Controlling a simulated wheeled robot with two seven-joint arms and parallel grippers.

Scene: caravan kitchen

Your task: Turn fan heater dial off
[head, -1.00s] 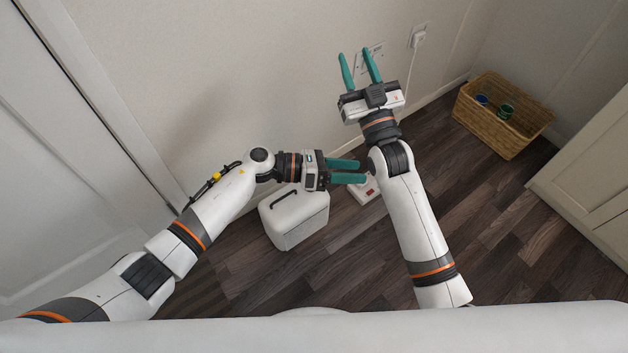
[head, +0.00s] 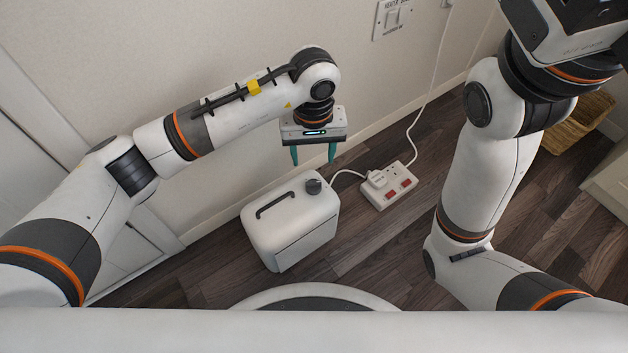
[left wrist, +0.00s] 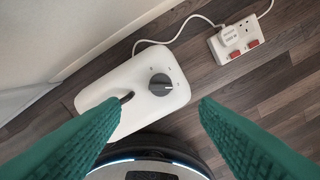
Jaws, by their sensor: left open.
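The white fan heater (head: 285,222) stands on the floor by the wall, with a dark carry handle (head: 275,205) on its top. Its dark round dial (head: 313,186) is at the right end of the top. My left gripper (head: 314,163) is open, fingers pointing down, above the dial and apart from it. In the left wrist view the heater (left wrist: 120,85) and dial (left wrist: 160,84) lie below and between the open green fingers (left wrist: 155,118); a light pointer mark shows on the dial. My right arm is at the right; its fingertips are out of view.
A white extension socket (head: 390,186) with red switches and a plug lies on the floor right of the heater. Its cable runs up to the wall. A wall switch plate (head: 393,18) is above. A wicker basket (head: 578,122) stands behind my right arm.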

